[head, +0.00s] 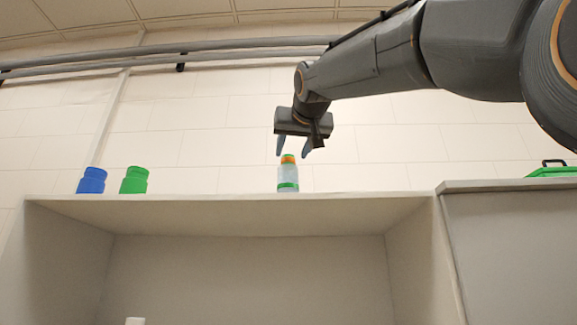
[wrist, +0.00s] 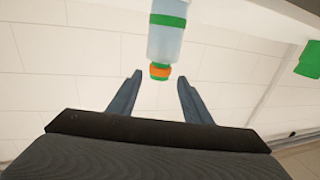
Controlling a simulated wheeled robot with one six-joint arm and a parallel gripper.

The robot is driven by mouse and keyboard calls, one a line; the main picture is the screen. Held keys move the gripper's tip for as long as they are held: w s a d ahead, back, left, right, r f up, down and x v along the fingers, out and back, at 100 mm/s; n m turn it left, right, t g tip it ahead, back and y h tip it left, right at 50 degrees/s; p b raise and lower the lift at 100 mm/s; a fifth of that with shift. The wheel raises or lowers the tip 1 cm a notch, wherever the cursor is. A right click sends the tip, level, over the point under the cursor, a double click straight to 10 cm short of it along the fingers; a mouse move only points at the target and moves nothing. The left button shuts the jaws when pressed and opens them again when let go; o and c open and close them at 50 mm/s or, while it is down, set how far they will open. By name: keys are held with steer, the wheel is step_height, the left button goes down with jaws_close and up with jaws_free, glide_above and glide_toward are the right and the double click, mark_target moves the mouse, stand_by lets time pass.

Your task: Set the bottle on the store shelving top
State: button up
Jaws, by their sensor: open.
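The bottle (head: 288,175) is clear and pale, with green bands and an orange neck. It stands upright on the top of the store shelving (head: 200,208). My gripper (head: 293,149) is open and empty just above the bottle, pointing down. In the wrist view the bottle (wrist: 167,35) lies beyond the fingertips, its orange neck nearest to them. The open gripper (wrist: 158,80) shows a gap between its two fingers and does not touch the bottle there.
A blue container (head: 91,181) and a green container (head: 134,180) stand on the shelving top to the left. A green object with a dark handle (head: 553,170) sits on the grey cabinet at right. A white item (head: 135,321) shows low inside the shelving. Pipes (head: 180,58) run along the wall.

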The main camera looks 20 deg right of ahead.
steer(key=s, duration=0.2)
steer(key=s+b, duration=0.1)
steer(key=s, duration=0.2)
steer(key=shift+s+a+b, duration=0.3)
